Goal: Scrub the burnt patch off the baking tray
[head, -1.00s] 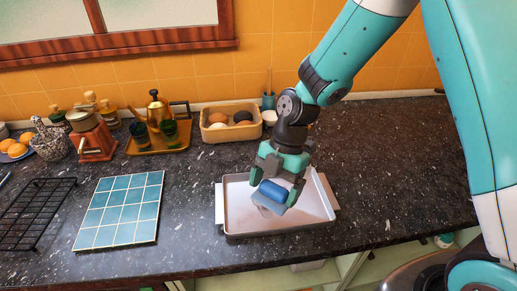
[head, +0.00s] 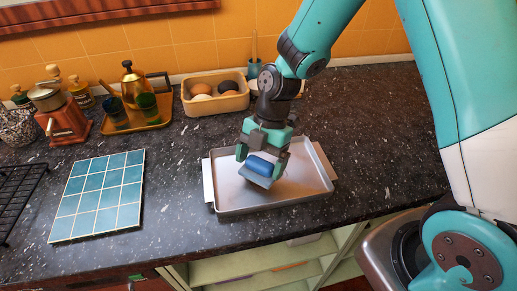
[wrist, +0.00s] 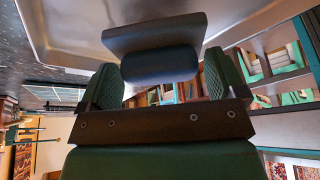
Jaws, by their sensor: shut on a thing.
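The baking tray (head: 310,180) is a shallow, pale grey metal pan lying on the dark counter. My gripper (head: 262,159) is over its middle, pointing down, shut on a scrubber (head: 257,181) with a rounded blue grip and a flat grey pad. The scrubber looks tilted; I cannot tell whether its pad touches the tray floor. In the wrist view the scrubber (wrist: 155,45) sits between the green fingers of my gripper (wrist: 158,85), and the tray (wrist: 235,15) lies beyond. No burnt patch shows on the visible tray floor; the part behind the scrubber is hidden.
A blue tiled board (head: 98,196) lies left of the tray, with a black wire rack (head: 18,190) farther left. The counter right of the tray is clear.

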